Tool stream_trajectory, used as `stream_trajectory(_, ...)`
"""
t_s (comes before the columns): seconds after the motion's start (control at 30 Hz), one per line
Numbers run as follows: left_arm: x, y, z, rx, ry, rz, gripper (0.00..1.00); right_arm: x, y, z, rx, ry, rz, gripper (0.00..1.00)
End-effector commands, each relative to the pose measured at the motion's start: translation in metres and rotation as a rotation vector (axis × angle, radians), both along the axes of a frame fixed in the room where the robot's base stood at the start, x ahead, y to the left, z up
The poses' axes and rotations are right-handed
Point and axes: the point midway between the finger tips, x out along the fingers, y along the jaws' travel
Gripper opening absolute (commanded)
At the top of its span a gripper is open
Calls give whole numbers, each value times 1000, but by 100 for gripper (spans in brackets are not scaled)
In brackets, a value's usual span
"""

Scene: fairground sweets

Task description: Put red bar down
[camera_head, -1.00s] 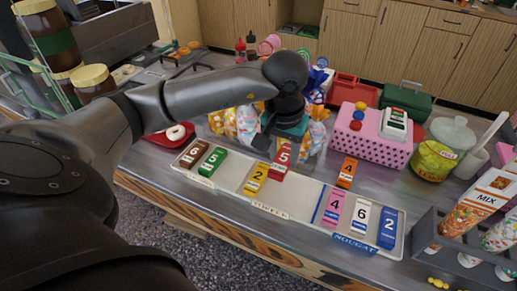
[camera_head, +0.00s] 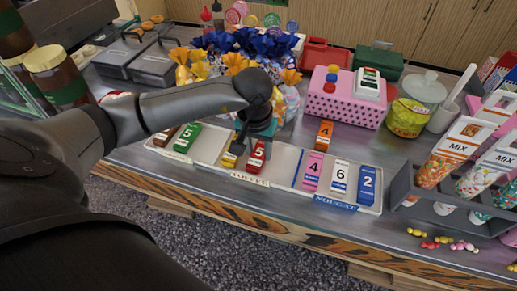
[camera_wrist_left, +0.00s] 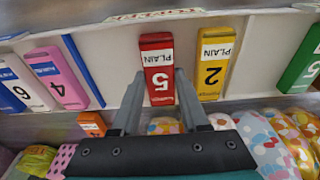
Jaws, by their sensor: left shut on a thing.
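The red bar is over the toffee side of the long pale tray (camera_head: 280,176), just right of the yellow bar (camera_head: 229,159), marked 2. In the left wrist view the fingertips (camera_wrist_left: 160,88) are at the near end of the red bar (camera_wrist_left: 157,62). It lies roughly parallel to the yellow bar (camera_wrist_left: 212,62) with a small gap. I cannot tell if its underside touches the tray. My right gripper is out of view.
Green (camera_head: 187,138) and brown (camera_head: 165,136) bars lie at the tray's left. Past the blue divider (camera_head: 298,168) are pink (camera_head: 313,171), white (camera_head: 339,177) and blue (camera_head: 366,184) bars. An orange bar (camera_head: 325,134) lies behind the tray. Sweet bags (camera_head: 290,98) stand behind the gripper.

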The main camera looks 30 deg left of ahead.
Motion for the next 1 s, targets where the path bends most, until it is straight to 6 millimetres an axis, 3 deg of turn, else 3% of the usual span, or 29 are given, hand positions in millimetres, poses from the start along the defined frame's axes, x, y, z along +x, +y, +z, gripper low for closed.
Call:
stream_trajectory(0.07, 0, 0, -3, 0, -1, 0, 0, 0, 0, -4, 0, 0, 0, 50)
stream_trajectory(0.1, 0, 0, -3, 0, 0, 0, 46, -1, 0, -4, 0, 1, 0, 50)
stream_trajectory(0.33, 0, 0, -2, 0, 0, 0, 72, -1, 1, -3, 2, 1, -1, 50)
stream_trajectory(0.73, 0, 0, 4, 0, 0, 0, 74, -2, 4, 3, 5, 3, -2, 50)
stream_trajectory(1.0, -7, -1, 60, 2, -6, -2, 74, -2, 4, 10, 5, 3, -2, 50)
